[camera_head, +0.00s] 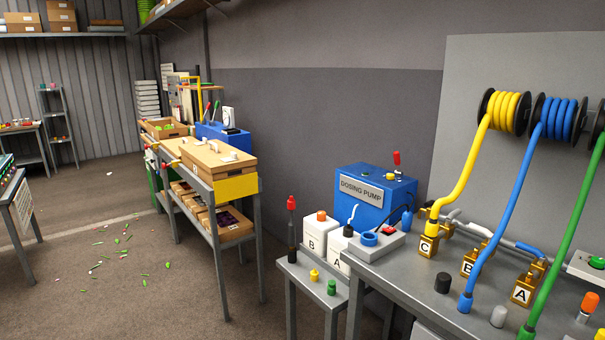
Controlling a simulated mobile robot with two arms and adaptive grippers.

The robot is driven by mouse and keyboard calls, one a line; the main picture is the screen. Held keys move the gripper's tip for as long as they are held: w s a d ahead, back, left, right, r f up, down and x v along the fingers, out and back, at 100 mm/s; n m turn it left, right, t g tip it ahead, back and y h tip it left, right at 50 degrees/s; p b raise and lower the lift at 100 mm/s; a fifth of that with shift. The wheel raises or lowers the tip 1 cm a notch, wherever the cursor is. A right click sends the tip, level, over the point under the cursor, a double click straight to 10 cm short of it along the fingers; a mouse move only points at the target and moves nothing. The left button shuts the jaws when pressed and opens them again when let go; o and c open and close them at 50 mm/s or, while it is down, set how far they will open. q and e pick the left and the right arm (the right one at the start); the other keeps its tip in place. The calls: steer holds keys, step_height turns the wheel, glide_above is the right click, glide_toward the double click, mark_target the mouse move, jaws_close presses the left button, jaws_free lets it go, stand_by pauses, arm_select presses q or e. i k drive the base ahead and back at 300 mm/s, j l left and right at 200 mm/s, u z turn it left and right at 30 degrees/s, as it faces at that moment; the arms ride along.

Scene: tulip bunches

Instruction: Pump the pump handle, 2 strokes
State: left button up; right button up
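A blue box labelled DOSING PUMP (377,196) stands against the wall behind the grey table, right of centre. A short upright red piece (396,158) sits on its top. A separate upright rod with a red top (291,203) and a black lower part stands at the left end of the low table, left of the white canisters. I cannot tell which of these two red-topped parts is the pump handle. Neither of my grippers shows in the head view.
White canisters B (320,238) and A (340,254) stand on a low table (309,290). Yellow, blue and green hoses hang from reels to a grey table (400,285) with brass blocks C, B and A. A wooden workbench stands left. Open floor (130,290) has scattered green bits.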

mark_target(397, 161)
steer(key=z, duration=0.2)
steer(key=i+j+z, duration=0.2)
steer(key=z, duration=0.25)
steer(key=i+j+z, duration=0.3)
steer(key=z, duration=0.2)
steer(key=i+j, duration=0.25)
steer(key=i+j+z, duration=0.1)
steer(key=j, duration=0.35)
steer(key=i+j, duration=0.3)
steer(key=i+j+z, duration=0.1)
steer(key=i+j, duration=0.15)
steer(key=j, duration=0.2)
steer(key=i+j, duration=0.2)
steer(key=j, duration=0.15)
steer(key=i+j+z, duration=0.1)
steer(key=j, duration=0.3)
steer(key=i+j, duration=0.25)
steer(key=j, duration=0.15)
